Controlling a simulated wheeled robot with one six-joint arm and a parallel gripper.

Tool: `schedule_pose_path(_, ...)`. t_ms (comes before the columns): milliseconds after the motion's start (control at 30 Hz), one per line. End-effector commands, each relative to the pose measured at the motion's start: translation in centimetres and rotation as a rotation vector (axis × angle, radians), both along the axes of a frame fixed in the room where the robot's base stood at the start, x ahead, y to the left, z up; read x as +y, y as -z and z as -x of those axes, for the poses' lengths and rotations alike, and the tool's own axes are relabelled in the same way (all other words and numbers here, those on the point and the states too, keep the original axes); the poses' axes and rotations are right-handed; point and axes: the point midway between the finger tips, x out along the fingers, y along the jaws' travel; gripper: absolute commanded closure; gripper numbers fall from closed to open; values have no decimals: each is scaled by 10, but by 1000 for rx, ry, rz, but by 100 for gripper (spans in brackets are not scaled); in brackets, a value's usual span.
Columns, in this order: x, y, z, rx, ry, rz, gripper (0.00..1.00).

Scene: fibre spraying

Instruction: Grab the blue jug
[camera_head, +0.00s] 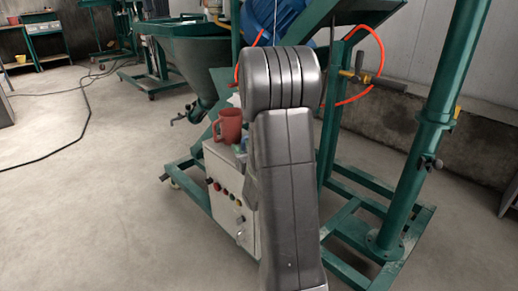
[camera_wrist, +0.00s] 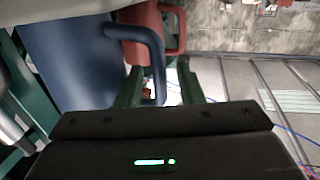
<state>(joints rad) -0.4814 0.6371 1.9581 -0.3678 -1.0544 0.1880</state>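The blue jug (camera_wrist: 72,60) fills the left of the wrist view, with its handle (camera_wrist: 153,58) reaching right. My gripper (camera_wrist: 161,70) is open. Its two green fingers stand apart, and the jug's handle shows between them in the picture. I cannot tell whether either finger touches it. In the head view the jug is mostly or wholly hidden behind my arm, and my gripper is hidden too.
A red mug (camera_head: 229,127) stands on the white control box (camera_head: 230,200); it also shows beyond the blue jug in the wrist view (camera_wrist: 140,18). Green machine frames and a thick green post (camera_head: 425,130) stand around.

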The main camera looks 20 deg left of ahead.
Motion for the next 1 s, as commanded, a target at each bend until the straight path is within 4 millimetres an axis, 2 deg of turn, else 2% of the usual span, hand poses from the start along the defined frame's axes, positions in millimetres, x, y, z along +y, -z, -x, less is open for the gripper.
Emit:
schedule_pose_path(300, 4, 0, -4, 0, 1, 0, 68)
schedule_pose_path(467, 4, 0, -4, 0, 0, 0, 99)
schedule_pose_path(1000, 4, -4, -4, -3, 0, -1, 100)
